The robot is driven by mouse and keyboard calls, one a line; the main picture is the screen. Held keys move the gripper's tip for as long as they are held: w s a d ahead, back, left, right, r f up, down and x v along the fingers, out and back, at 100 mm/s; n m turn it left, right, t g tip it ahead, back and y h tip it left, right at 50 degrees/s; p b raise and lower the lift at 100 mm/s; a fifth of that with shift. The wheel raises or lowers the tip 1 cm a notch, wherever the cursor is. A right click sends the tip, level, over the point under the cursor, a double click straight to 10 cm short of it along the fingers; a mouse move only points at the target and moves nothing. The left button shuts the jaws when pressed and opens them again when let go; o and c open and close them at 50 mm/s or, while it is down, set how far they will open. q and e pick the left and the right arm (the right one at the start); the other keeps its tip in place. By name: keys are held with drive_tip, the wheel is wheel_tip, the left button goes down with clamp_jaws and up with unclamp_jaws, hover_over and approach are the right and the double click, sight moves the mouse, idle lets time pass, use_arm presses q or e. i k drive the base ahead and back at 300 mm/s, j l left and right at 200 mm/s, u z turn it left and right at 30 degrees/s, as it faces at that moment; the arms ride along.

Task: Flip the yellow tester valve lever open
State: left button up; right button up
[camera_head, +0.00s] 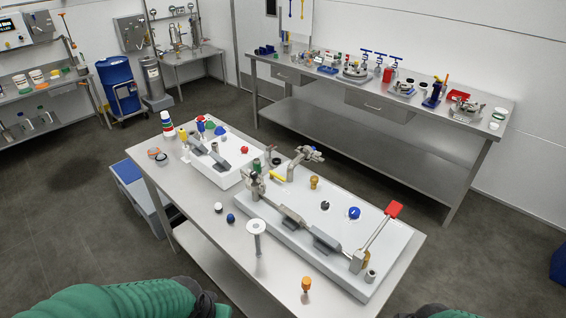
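A small yellow lever-like bar (277,177) lies near the back left corner of the large white board (385,240), beside a grey metal valve fitting (305,157). A second yellow part (184,135) stands upright on the smaller white board (225,180) at the table's far left. I cannot tell for sure which is the tester valve lever, or its exact position. My green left arm shows at the bottom left, ending in a dark part. A bit of my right arm shows at the bottom edge. No gripper fingers are visible, and both arms are well short of the boards.
The boards rest on a steel table (215,250). A red-ended lever (394,209) rises at the large board's right end. A white-topped post (256,228) and an orange knob (306,284) stand at the front. A long bench (490,118) and blue drum (116,82) stand behind.

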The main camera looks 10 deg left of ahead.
sight(272, 175)
drive_tip(key=j+z, duration=0.15)
drive_tip(key=i+j+z, duration=0.3)
drive_tip(key=j, duration=0.2)
drive_tip(key=j+z, duration=0.35)
drive_tip(key=j, duration=0.15)
drive_tip(key=j+z, duration=0.3)
drive_tip(key=j, duration=0.3)
drive_tip(key=i+j+z, duration=0.2)
drive_tip(key=i, duration=0.1)
